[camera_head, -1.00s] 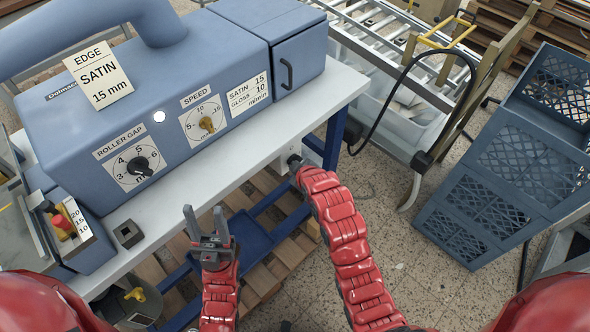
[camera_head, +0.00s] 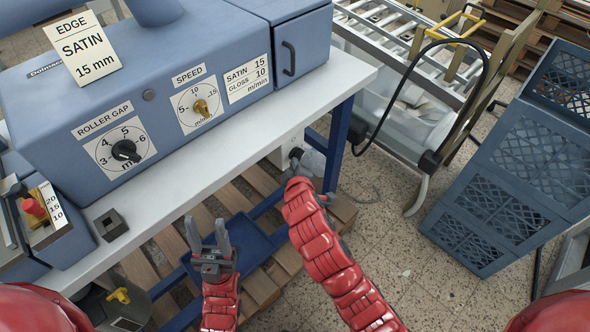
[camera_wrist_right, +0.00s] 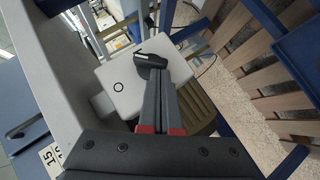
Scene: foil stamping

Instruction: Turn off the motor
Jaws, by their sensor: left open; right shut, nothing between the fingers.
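A pale switch box (camera_wrist_right: 125,85) with a printed circle mark sits at the table's edge in the right wrist view, with a black switch handle (camera_wrist_right: 152,58) on it. The box also shows partly in the head view (camera_head: 286,151). My right gripper (camera_wrist_right: 160,75) is shut and empty, its fingertips at the black handle; whether they touch it I cannot tell. In the head view its fingers are mostly hidden behind my red wrist. The blue machine (camera_head: 60,130) has a round lamp (camera_head: 149,95), which is dark. My left gripper (camera_head: 207,232) is open and empty in front of the table.
The white tabletop (camera_head: 190,185) has a small dark block (camera_head: 110,225) near its front edge. A roller gap knob (camera_head: 125,150) and a speed knob (camera_head: 201,107) are on the machine front. Blue crates (camera_head: 500,200) stand at the right, with open floor before them.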

